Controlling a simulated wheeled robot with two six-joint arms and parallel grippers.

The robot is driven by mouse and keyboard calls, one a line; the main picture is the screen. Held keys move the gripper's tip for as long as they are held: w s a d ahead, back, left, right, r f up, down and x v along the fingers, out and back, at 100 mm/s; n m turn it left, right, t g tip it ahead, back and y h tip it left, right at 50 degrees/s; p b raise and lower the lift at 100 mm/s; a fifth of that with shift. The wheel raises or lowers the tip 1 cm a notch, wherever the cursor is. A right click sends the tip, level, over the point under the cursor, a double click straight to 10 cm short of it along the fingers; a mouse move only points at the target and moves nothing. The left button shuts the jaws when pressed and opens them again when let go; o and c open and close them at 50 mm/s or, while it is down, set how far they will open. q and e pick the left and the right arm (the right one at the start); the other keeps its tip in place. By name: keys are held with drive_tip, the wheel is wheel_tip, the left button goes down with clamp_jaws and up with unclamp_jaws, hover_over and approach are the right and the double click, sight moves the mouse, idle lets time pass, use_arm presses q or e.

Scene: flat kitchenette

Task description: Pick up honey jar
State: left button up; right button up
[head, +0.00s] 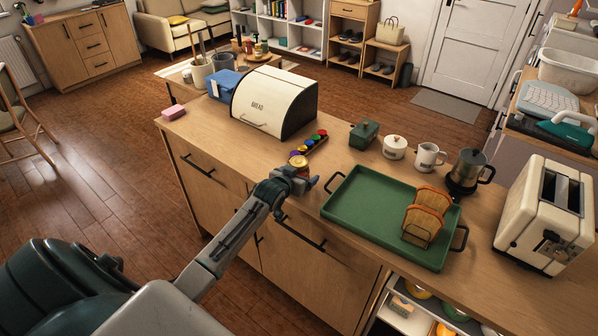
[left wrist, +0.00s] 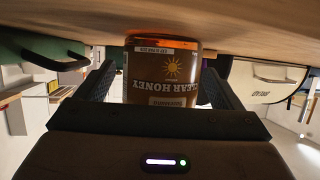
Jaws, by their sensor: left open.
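The honey jar (head: 298,161) stands near the front edge of the wooden counter, left of the green tray. Only its top shows in the head view, because my gripper covers the rest. In the left wrist view the jar (left wrist: 163,72) appears upside down, amber-brown with a "CLEAR HONEY" label and a sun drawing. My left gripper (head: 300,173) is open at the jar, with one finger on each side of it. In the wrist view a narrow gap shows by the left finger; I cannot tell whether the right finger touches. My right gripper is not in view.
The green tray (head: 362,206) with a toast rack (head: 422,226) lies close on the right. A row of coloured pots (head: 316,143) stands just behind the jar. The bread bin (head: 272,106) is behind to the left.

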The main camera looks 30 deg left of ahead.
use_arm(q)
drive_tip(key=c, duration=1.3)
drive_tip(key=shift+r, duration=0.1)
drive_tip(key=shift+c, duration=0.8)
